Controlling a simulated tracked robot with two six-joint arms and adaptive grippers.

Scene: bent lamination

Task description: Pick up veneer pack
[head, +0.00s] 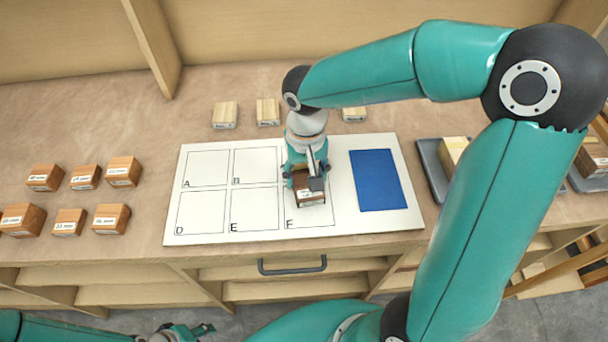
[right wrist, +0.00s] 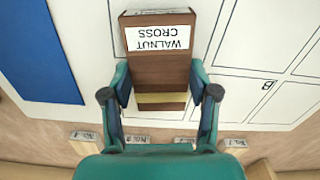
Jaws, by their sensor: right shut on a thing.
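A dark brown veneer pack (head: 310,198) with a white label is over the white board at square F in the head view. In the right wrist view, the veneer pack (right wrist: 160,68) shows the label "WALNUT CROSS" upside down and a pale band nearer the gripper. My right gripper (head: 305,178) is shut on this pack. In the right wrist view, the fingers of the right gripper (right wrist: 158,88) sit on either side of it. I cannot tell whether it touches the board. My left gripper (head: 188,331) is partly in view at the bottom edge, too cut off to read its jaws.
The white board (head: 345,222) has lettered squares and a blue rectangle (head: 378,180). Several brown labelled blocks (head: 85,177) stand at left. Pale blocks (head: 225,115) stand behind the board. A grey tray (head: 432,170) with a pale block (head: 453,153) is at right. A drawer handle (head: 292,266) shows below.

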